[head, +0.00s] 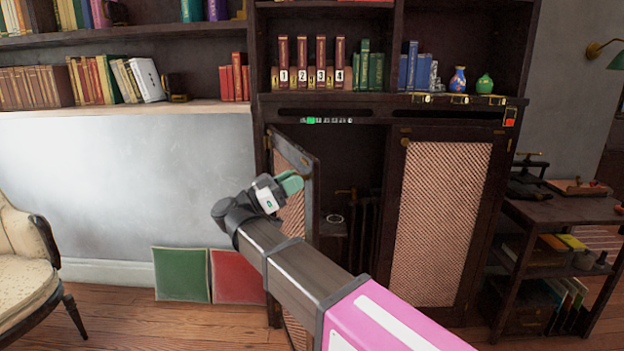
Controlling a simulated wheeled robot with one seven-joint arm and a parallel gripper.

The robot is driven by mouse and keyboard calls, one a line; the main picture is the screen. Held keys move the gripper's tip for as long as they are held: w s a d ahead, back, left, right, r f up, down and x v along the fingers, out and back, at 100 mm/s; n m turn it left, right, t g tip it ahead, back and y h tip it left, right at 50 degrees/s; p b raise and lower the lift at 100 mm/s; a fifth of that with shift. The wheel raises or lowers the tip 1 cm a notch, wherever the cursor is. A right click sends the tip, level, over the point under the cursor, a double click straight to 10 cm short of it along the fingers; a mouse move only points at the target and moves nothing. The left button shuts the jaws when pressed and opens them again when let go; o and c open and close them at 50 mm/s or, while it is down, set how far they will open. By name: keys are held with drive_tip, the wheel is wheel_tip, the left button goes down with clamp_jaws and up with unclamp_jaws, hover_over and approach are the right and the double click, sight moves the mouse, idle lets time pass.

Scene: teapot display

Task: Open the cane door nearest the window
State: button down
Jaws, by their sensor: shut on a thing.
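A dark wooden cabinet (390,112) has two doors with woven cane panels. The left cane door (310,215) stands partly open, swung outward from its left side, with the dark inside showing to its right. The right cane door (440,225) is closed and has a small brass knob (405,142) at its upper left. My gripper (291,183), with green fingers, is at the left door's upper part near its free edge and is shut on it. The exact part gripped is hidden by the fingers. My arm covers much of this door's lower part. No window is in view.
A green panel (181,274) and a red panel (236,276) lean on the wall left of the cabinet. A cream chair (22,265) stands at far left. A low shelf table (565,210) is at right. Books and small vases line the shelves above.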

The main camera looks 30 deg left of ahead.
drive_tip(key=shift+s+a+m+g+h, duration=0.3)
drive_tip(key=shift+s+a+h, duration=0.2)
drive_tip(key=shift+s+a, duration=0.5)
drive_tip(key=c, duration=0.8)
unclamp_jaws()
drive_tip(key=s+r, duration=0.3)
drive_tip(key=s+d+r, duration=0.1)
drive_tip(key=s+r, duration=0.3)
drive_tip(key=s+d+r, duration=0.1)
drive_tip(key=s+r, duration=0.3)
drive_tip(key=shift+s, duration=0.25)
